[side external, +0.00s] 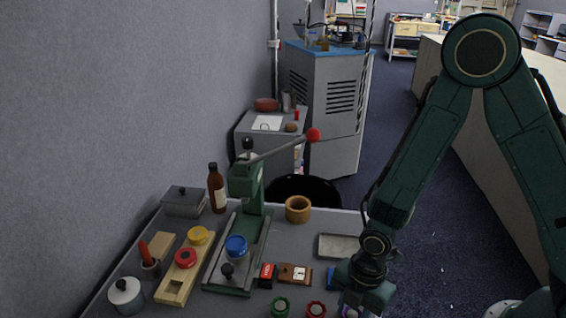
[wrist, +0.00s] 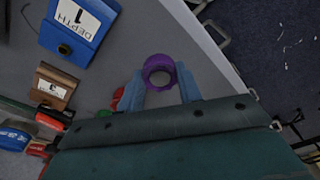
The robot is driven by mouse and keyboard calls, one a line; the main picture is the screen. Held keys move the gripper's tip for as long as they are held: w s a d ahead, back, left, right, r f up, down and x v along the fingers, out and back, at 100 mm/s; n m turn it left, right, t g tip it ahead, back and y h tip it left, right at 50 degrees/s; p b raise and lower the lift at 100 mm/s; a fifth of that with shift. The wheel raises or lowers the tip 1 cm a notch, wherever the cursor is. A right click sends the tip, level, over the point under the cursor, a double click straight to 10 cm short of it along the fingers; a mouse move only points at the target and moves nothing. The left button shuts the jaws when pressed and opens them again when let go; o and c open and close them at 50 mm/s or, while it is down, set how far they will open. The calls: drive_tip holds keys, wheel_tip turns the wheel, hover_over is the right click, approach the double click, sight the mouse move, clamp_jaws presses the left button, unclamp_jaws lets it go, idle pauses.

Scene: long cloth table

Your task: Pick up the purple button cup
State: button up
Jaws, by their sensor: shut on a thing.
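The purple button cup (wrist: 158,62) is a short round ring with an open, dark centre in the wrist view. My gripper (wrist: 159,76) is shut on it, with one light-blue finger on each side. In the side external view, only a bit of purple (side external: 350,312) shows at the bottom edge under my gripper (side external: 357,303). The rest of the cup is hidden or cut off there, and its height above the table is hard to tell.
A red cup (side external: 317,309) and a green cup (side external: 280,306) stand left of my gripper. A blue depth block (wrist: 78,28), a brown block (side external: 294,274) and a grey tray (side external: 339,246) are nearby. A green lever press (side external: 247,190) stands further left. The table edge is close.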

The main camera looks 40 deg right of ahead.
sight(350, 310)
drive_tip(key=shift+r, duration=0.2)
wheel_tip(350, 310, up, 20)
drive_tip(key=shift+f, duration=0.15)
idle(0.9)
drive_tip(key=shift+w+f, duration=0.1)
idle(0.5)
drive_tip(key=w+d+f+m, duration=0.4)
drive_tip(key=m, duration=0.2)
drive_tip(key=w+d+f+m+t+h, duration=0.1)
drive_tip(key=w+d+f+m, duration=0.3)
drive_tip(key=m, duration=0.3)
drive_tip(key=w+d+f+m, duration=0.5)
drive_tip(key=d+m, duration=0.1)
drive_tip(key=m, duration=0.1)
drive_tip(key=shift+w+d+f+t, duration=0.1)
drive_tip(key=shift+w+d+t, duration=0.05)
drive_tip(key=shift+t, duration=0.15)
